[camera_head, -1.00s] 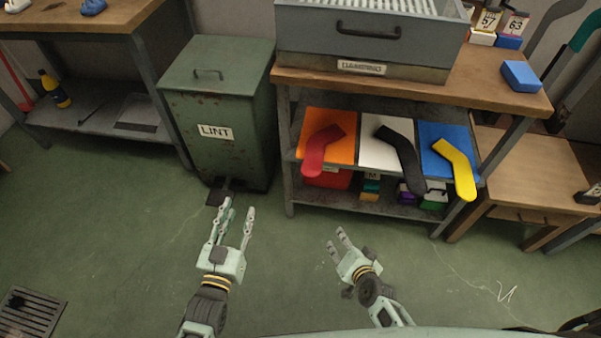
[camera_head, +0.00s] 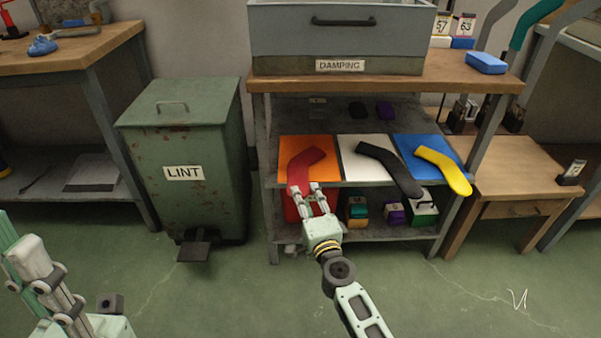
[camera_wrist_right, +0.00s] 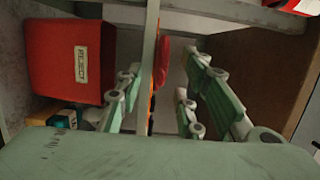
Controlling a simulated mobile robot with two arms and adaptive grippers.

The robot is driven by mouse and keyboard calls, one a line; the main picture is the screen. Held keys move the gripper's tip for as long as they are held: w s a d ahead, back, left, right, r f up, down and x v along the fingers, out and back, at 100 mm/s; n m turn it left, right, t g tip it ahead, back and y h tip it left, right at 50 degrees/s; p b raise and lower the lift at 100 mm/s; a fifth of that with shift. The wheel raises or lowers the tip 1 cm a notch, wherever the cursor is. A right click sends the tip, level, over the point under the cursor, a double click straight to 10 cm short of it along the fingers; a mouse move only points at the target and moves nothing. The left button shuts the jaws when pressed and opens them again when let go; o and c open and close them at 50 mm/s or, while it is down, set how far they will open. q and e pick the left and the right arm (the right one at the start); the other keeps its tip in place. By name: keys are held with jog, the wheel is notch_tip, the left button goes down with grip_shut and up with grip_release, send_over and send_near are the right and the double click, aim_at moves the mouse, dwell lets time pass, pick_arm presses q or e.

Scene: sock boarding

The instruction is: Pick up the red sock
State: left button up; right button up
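The red sock (camera_head: 304,165) lies on the orange panel (camera_head: 290,147) of the middle shelf, its lower end at the front edge. My right gripper (camera_head: 308,188) is at that end, its fingers apart. In the right wrist view the shelf edge and the red sock (camera_wrist_right: 162,62) show between the open fingers (camera_wrist_right: 160,88); I cannot tell whether a finger touches the sock. My left gripper (camera_head: 22,255) is at the lower left, partly cut off, away from the sock; its opening is unclear.
A black sock (camera_head: 390,168) lies on a white panel and a yellow sock (camera_head: 445,168) on a blue panel, to the right. A red REJECT bin (camera_wrist_right: 65,62) is under the shelf. A green LINT bin (camera_head: 185,150) stands left. The DAMPING box (camera_head: 340,40) is above.

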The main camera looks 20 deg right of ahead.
aim_at(302, 187)
jog(key=w, duration=0.4)
jog(key=shift+w+d+b, duration=0.1)
jog(key=shift+w+b, duration=0.15)
jog(key=shift+b, duration=0.15)
jog(key=shift+r, duration=0.1)
jog(key=shift+c, duration=0.3)
grip_shut()
